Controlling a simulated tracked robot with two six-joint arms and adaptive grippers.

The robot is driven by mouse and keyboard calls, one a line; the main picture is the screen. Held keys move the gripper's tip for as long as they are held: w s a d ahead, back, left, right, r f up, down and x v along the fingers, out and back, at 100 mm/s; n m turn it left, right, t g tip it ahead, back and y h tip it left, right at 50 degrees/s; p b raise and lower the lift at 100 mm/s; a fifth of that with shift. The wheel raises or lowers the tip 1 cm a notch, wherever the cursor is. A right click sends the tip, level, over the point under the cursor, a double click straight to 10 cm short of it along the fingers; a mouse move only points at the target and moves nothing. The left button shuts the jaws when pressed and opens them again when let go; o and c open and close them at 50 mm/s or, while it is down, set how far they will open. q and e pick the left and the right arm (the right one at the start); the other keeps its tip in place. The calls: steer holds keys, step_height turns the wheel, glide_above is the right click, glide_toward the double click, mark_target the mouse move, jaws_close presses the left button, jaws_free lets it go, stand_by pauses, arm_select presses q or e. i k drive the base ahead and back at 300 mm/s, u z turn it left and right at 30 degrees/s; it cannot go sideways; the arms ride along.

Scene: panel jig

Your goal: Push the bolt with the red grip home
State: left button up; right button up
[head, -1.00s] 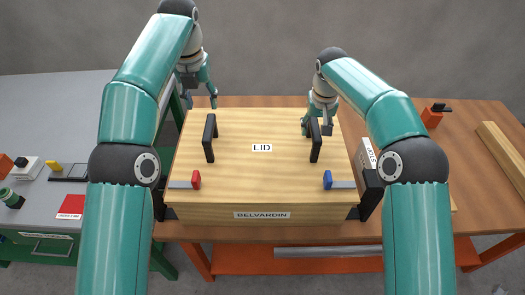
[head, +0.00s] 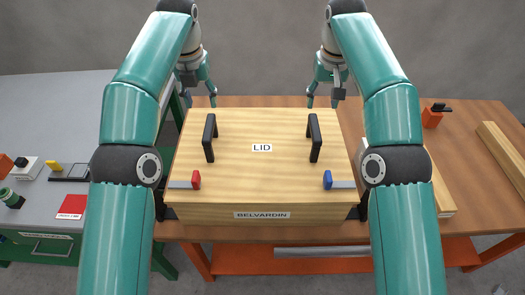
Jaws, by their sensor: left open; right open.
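The bolt with the red grip (head: 196,179) lies on the near left part of the wooden lid (head: 262,175), its grey bar reaching left to the lid's edge. A matching bolt with a blue grip (head: 327,179) lies on the near right, its bar reaching right. My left gripper (head: 201,101) is open and empty beyond the lid's far left corner. My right gripper (head: 322,102) is open and empty above the far right edge of the lid. Neither gripper touches a bolt.
Two black handles, left (head: 209,138) and right (head: 314,138), stand up from the lid. The box front bears a BELVARDIN label (head: 262,215). A grey bench (head: 45,110) with small items stands left. Wooden blocks (head: 505,150) and an orange object (head: 432,117) are at right.

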mark_target(195, 184)
steer(key=k, duration=1)
